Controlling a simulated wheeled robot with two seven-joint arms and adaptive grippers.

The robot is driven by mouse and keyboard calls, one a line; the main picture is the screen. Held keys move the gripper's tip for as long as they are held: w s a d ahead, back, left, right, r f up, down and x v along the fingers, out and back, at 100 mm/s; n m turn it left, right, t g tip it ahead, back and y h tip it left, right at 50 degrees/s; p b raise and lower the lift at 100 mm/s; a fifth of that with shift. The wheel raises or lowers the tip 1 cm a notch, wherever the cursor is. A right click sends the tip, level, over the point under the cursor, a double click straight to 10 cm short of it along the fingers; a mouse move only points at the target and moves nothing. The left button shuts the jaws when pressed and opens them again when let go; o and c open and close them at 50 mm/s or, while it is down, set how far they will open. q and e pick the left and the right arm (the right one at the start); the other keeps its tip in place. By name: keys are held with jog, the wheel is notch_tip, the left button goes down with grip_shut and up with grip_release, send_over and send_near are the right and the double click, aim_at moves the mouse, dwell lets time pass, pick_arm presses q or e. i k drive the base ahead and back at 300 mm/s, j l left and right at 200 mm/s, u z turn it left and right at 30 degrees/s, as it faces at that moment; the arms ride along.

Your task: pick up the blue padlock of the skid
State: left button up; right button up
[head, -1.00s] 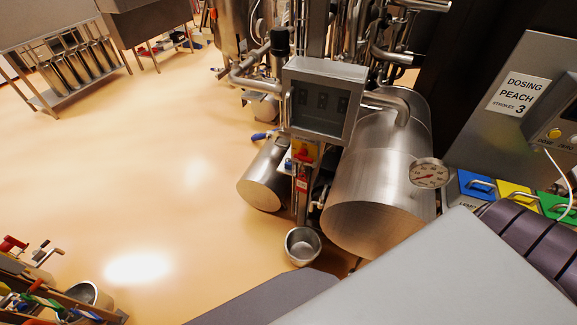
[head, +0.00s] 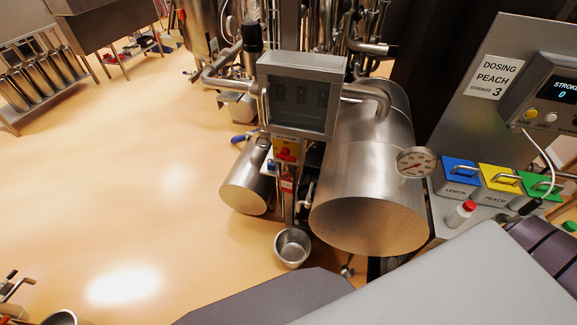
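The skid (head: 372,185) is steel, with pipes, a large drum and a grey display box (head: 298,97). Below the box is a red and yellow switch (head: 288,150) with a red tag (head: 287,184) under it. A small blue spot (head: 270,167) shows just left of the switch; it may be the blue padlock, but it is too small to tell. Neither of my grippers is in view.
A steel bowl (head: 292,247) is below the skid's front. A dial gauge (head: 416,163) sticks out right of the drum. Blue (head: 459,173), yellow (head: 497,179) and green (head: 538,186) lids and a red-capped bottle (head: 460,214) are at right.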

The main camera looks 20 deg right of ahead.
aim_at(270, 166)
jog(key=i+z, duration=0.1)
jog(key=z, duration=0.3)
jog(key=i+j+z, duration=0.1)
jog(key=z, duration=0.35)
jog(key=i+z, duration=0.1)
jog(key=z, duration=0.3)
jog(key=i+j+z, duration=0.1)
jog(key=z, duration=0.35)
jog(key=k+j, duration=0.05)
jog(key=j, duration=0.05)
